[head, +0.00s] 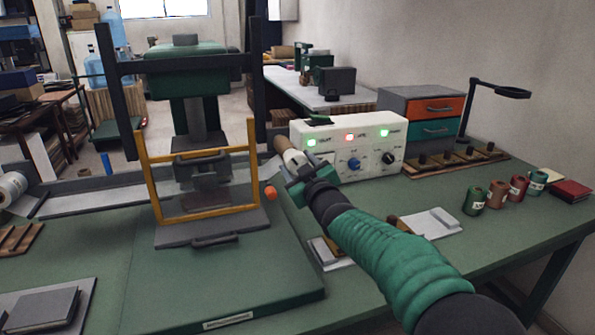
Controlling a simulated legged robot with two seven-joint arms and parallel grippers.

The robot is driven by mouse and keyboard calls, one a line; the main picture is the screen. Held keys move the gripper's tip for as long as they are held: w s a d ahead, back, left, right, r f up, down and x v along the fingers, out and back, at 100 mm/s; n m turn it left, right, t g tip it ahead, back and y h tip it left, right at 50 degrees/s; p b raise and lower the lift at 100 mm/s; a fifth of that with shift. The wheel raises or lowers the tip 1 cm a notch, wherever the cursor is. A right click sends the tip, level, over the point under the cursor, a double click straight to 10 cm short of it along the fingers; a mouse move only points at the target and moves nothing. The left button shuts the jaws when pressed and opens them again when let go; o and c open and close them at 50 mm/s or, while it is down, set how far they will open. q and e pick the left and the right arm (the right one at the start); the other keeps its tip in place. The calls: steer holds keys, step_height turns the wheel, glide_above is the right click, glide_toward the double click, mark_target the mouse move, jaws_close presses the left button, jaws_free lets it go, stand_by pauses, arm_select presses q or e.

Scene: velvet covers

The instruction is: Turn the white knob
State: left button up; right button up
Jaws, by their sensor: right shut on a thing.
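The white control box (345,148) stands on the green bench, with lit lamps along its top: green, red and green. A blue knob (354,164) and a black knob (388,158) show on its front. My right gripper (308,174) is at the left part of this front, below the left green lamp, and is shut. The white knob is hidden behind its fingers, where they close on it. A cream rounded piece (288,154) shows just past the fingers; I cannot tell what it belongs to. My left gripper is not in view.
A press with a yellow frame (152,190) and an orange ball (270,191) stands left of my right gripper. Several thread spools (497,193), a drawer unit (432,115) and a lamp (500,90) are at the right. The front right bench is mostly clear.

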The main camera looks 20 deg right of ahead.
steer(key=shift+a+f+n+b, duration=0.15)
steer(key=shift+n+b, duration=0.85)
steer(key=shift+n, duration=1.2)
steer(key=o, duration=1.4)
steer(key=shift+c, duration=0.2)
steer(key=shift+s, duration=0.1)
steer(key=s+p, duration=0.1)
steer(key=s, duration=1.5)
steer(key=shift+s+d, duration=0.3)
steer(key=shift+d, duration=0.05)
